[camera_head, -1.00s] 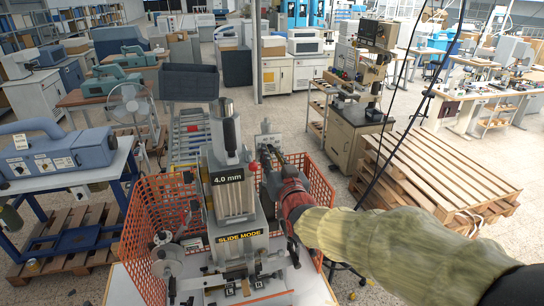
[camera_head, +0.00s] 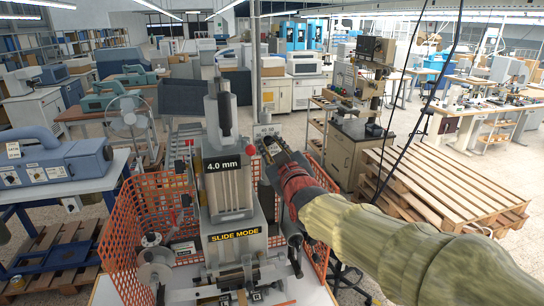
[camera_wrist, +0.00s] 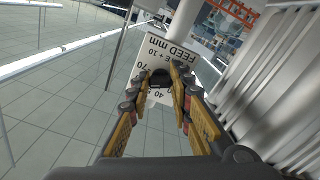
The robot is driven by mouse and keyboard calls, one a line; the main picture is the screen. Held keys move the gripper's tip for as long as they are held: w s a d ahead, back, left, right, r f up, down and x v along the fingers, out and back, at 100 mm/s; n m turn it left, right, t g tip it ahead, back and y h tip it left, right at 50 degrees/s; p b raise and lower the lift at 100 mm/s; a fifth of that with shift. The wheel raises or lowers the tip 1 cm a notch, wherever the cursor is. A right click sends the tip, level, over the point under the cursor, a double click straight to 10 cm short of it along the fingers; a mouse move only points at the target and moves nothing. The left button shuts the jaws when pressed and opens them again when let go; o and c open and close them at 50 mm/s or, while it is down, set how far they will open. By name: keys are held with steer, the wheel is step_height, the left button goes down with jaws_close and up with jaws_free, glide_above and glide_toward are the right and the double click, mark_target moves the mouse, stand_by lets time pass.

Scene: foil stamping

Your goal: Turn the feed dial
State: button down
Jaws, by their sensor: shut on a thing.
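The feed dial (camera_wrist: 160,76) is a dark round knob on a white plate (camera_wrist: 141,67) marked "FEED mm" with printed numbers. My gripper (camera_wrist: 162,86) has its yellow-padded fingers on both sides of the knob and is shut on it. The fingers hide part of the knob and of the numbers, so I cannot read its setting. In the head view, my gripper (camera_head: 268,146) reaches the right side of the grey stamping machine (camera_head: 228,190), which reads "4.0 mm" and "SLIDE MODE". The dial itself is too small and covered to make out there.
Orange mesh guards (camera_head: 128,222) stand around the machine. A red ball-ended lever (camera_head: 249,140) is close left of my gripper. A wooden pallet stack (camera_head: 450,180) lies to the right, and a blue-framed bench (camera_head: 70,187) stands at left. Open floor shows behind.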

steer(key=shift+n+b, duration=0.3)
steer(key=shift+n, duration=0.1)
steer(key=c, duration=1.7)
jaws_free()
steer(key=shift+c, duration=0.2)
steer(key=shift+o, duration=0.6)
steer(key=shift+s, duration=0.1)
steer(key=v, duration=1.2)
